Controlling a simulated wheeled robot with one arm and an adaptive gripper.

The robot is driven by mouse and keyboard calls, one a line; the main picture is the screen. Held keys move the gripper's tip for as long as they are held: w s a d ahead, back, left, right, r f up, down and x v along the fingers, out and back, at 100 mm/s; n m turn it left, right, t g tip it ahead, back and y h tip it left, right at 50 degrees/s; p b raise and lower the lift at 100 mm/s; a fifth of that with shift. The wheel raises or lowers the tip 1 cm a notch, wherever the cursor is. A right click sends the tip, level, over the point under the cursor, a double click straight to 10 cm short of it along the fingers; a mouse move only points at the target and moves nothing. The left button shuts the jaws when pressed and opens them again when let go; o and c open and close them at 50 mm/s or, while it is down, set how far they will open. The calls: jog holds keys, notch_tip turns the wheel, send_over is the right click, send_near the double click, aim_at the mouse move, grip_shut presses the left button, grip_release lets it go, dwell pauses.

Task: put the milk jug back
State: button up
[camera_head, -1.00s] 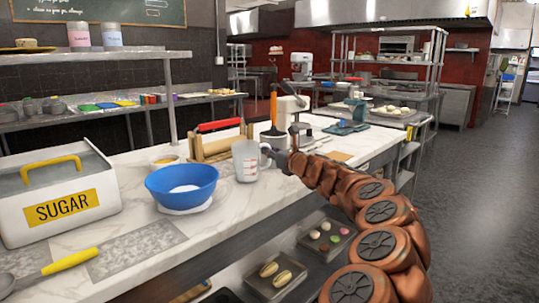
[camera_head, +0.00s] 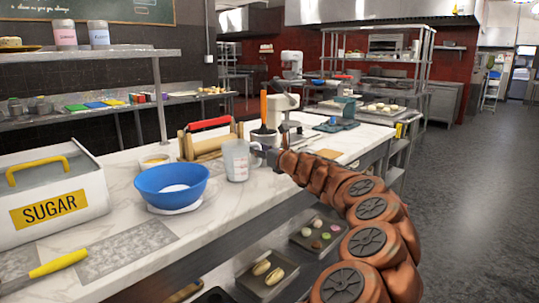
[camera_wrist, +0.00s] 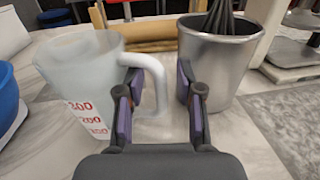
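The milk jug (camera_head: 236,162) is a translucent measuring jug with red markings, upright on the marble counter, right of the blue bowl. In the wrist view the jug (camera_wrist: 88,85) stands at the left, with its white handle (camera_wrist: 160,88) toward the right. My gripper (camera_wrist: 160,105) is open, with one finger on each side of the handle's outer bar as seen from the wrist. I cannot tell whether the fingers touch it. In the head view my gripper (camera_head: 268,155) is just right of the jug and its fingertips are hard to make out.
A metal pot (camera_wrist: 216,65) with a whisk stands close to the right finger. A blue bowl (camera_head: 171,184) and a sugar box (camera_head: 50,195) are left of the jug. A wooden rack with a red rolling pin (camera_head: 208,125) is behind. A shelf (camera_head: 80,54) stands above the counter's back.

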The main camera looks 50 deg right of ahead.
jog(key=shift+s+a+p, duration=0.2)
jog(key=shift+s+a, duration=0.1)
jog(key=shift+s, duration=1.65)
jog(key=shift+s+a+p, duration=0.2)
jog(key=shift+s+a, duration=0.15)
jog(key=shift+s, duration=1.6)
jog(key=shift+s+a+p, duration=0.2)
jog(key=shift+s+a, duration=0.1)
jog(key=shift+s, duration=1.65)
